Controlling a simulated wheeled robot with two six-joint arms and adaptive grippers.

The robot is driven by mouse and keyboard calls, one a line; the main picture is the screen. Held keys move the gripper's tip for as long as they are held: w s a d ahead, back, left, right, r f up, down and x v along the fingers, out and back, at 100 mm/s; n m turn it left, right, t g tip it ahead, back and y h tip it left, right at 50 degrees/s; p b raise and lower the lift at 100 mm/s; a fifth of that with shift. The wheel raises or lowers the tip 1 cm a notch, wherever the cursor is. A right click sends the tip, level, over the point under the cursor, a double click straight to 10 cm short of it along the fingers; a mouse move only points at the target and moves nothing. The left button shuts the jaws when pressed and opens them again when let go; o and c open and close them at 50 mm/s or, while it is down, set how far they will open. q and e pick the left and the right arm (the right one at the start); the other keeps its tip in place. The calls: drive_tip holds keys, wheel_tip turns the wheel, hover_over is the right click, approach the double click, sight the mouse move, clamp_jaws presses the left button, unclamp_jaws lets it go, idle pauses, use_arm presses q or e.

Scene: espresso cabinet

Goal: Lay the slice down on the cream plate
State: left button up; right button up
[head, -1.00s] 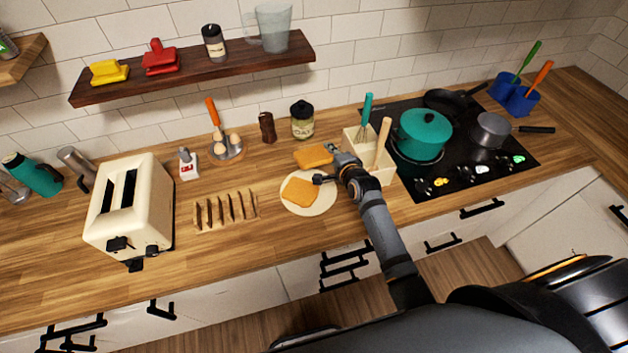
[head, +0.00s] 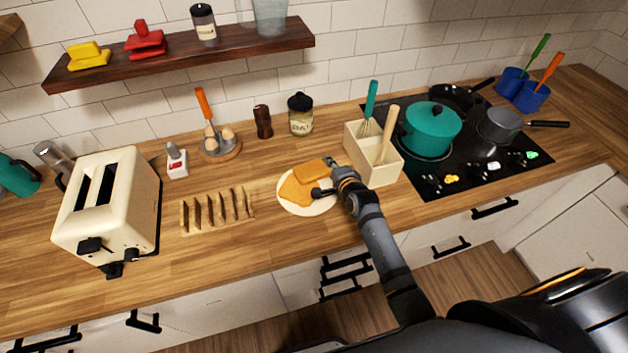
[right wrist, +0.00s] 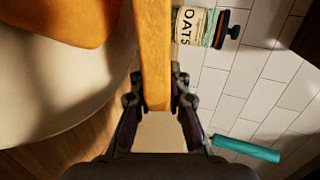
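The cream plate (head: 306,212) lies on the wooden counter. One orange-brown toast slice (head: 294,191) lies on it. A second slice (head: 311,170) is in my right gripper (head: 323,177), over the back part of the plate, and partly overlaps the first slice in the head view. In the right wrist view, the held slice (right wrist: 155,50) shows edge-on between both fingers of the gripper (right wrist: 158,98). The plate (right wrist: 70,112) and its slice (right wrist: 60,18) are at the left there, with a gap to the held slice. My left gripper is not in view.
A wooden utensil box (head: 375,160) stands close right of my right gripper. An oats jar (head: 300,116) is behind the plate. A toast rack (head: 217,212) and cream toaster (head: 108,205) stand to the left. The hob with a teal pot (head: 430,130) is at the right.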

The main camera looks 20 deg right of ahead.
drive_tip(key=shift+o, duration=0.9)
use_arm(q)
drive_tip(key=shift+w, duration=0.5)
use_arm(e)
drive_tip(key=shift+s+r+p, duration=0.15)
drive_tip(key=shift+r+p, duration=0.05)
drive_tip(key=shift+p, duration=0.15)
drive_tip(key=p+v, duration=0.5)
drive_tip(key=v, duration=0.2)
drive_tip(key=shift+s+p, duration=0.25)
drive_tip(key=shift+p, duration=0.15)
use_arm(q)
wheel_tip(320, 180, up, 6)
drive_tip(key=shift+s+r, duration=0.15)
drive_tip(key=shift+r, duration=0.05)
use_arm(e)
drive_tip(key=shift+s, duration=0.1)
